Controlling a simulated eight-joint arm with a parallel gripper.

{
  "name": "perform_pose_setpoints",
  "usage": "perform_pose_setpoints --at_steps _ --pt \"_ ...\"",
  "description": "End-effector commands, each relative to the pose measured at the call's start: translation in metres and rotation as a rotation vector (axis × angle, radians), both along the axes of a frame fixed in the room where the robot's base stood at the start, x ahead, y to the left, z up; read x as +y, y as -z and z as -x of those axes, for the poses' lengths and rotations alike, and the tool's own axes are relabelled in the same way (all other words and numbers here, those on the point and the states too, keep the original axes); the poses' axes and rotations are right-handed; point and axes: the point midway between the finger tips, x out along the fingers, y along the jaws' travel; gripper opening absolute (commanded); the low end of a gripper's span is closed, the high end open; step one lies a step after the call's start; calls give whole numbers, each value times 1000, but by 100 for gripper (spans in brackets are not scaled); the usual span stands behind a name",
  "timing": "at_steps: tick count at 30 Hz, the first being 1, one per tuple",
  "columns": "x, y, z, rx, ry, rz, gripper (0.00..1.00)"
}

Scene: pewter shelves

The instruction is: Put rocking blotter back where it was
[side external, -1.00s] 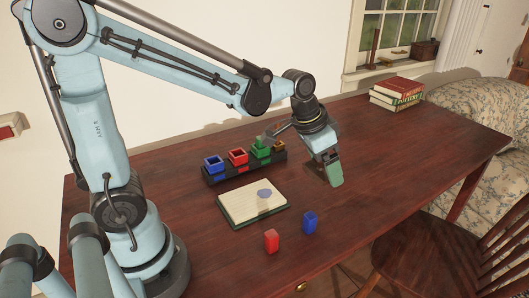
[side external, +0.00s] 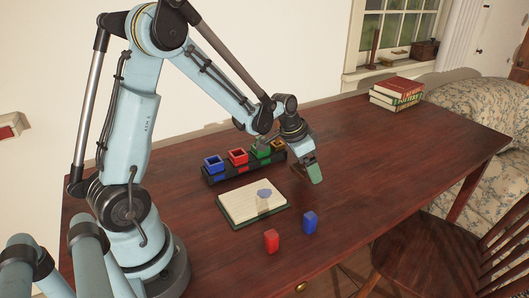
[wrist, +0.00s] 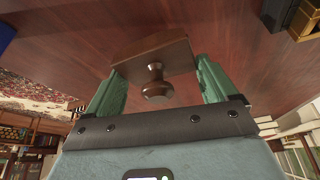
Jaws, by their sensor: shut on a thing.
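The rocking blotter (wrist: 158,53) is a brown wooden block with a turned knob, seen in the wrist view between the two green fingers. My gripper (wrist: 160,70) is shut on it, one finger at each end. In the side external view my gripper (side external: 314,174) points down over the table, right of the rack of ink pots. The blotter is mostly hidden there behind the fingers, and I cannot tell whether it touches the table. An open notebook (side external: 238,206) with a blue blot (side external: 264,194) lies in front of the rack, left of my gripper.
The dark rack (side external: 216,178) holds blue (side external: 213,164), red (side external: 237,157), green (side external: 261,151) and yellowish (side external: 279,146) pots. A red block (side external: 271,241) and a blue block (side external: 310,222) stand near the front edge. Books (side external: 397,93) are stacked at the back right.

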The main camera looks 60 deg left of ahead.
Motion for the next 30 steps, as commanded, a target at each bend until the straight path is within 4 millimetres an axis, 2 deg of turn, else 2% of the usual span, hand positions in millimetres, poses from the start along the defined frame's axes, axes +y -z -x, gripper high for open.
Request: perform_pose_setpoints --at_steps 3,6,18,19,21,30 --pt "0 15 0 -1 0 0 62" --pt "0 22 0 -1 0 0 62" --pt "-1 26 0 -1 0 0 62" --pt "-1 26 0 -1 0 0 88" --pt "-1 26 0 0 0 0 98" --pt "-1 24 0 0 0 0 100"
